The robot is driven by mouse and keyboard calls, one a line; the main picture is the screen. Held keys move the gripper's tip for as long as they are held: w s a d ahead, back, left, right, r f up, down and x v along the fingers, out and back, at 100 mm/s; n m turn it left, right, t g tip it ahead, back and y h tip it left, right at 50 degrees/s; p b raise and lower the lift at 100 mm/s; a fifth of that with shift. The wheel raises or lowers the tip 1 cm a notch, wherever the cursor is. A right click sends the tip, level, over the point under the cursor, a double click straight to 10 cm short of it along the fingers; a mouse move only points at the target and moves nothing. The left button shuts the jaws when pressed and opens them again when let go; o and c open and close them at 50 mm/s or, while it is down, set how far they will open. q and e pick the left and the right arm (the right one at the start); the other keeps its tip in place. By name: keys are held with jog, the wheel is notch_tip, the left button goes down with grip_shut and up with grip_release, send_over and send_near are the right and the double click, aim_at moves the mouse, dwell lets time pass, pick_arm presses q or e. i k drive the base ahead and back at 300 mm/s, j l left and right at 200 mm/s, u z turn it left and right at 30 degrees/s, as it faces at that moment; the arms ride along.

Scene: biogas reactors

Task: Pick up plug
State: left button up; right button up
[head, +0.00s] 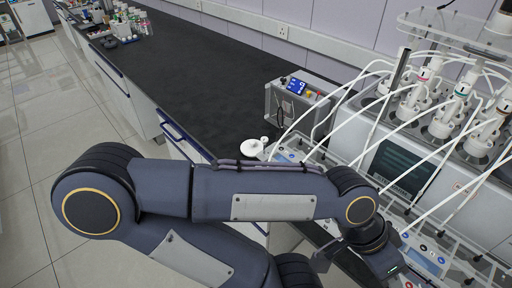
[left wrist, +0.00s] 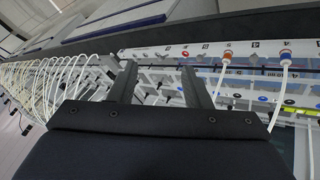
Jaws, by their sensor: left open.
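In the left wrist view, a plug with an orange-brown collar (left wrist: 227,56) and a plug with a grey-blue collar (left wrist: 286,55) sit in a white numbered port panel (left wrist: 150,52). A white tube hangs from each. Both plugs are right of my left gripper (left wrist: 160,72), whose two fingers stand apart with nothing between them. The fingers point toward the panel. In the head view, my left arm reaches across to the lower right, and its wrist is over the reactor equipment. The fingertips are mostly hidden there. My right gripper is in neither view.
Reactor bottles (head: 445,118) with many white tubes stand at the right. A grey control box (head: 290,100) with a blue display and a white round piece (head: 253,147) are on the black bench (head: 210,70). The bench's middle is clear. Small items (head: 125,25) stand at its far end.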

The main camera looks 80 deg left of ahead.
aim_at(251, 148)
jog(key=u, duration=2.85)
jog(key=i+j, duration=1.3)
jog(key=i+l+z, duration=0.05)
jog(key=i, duration=0.1)
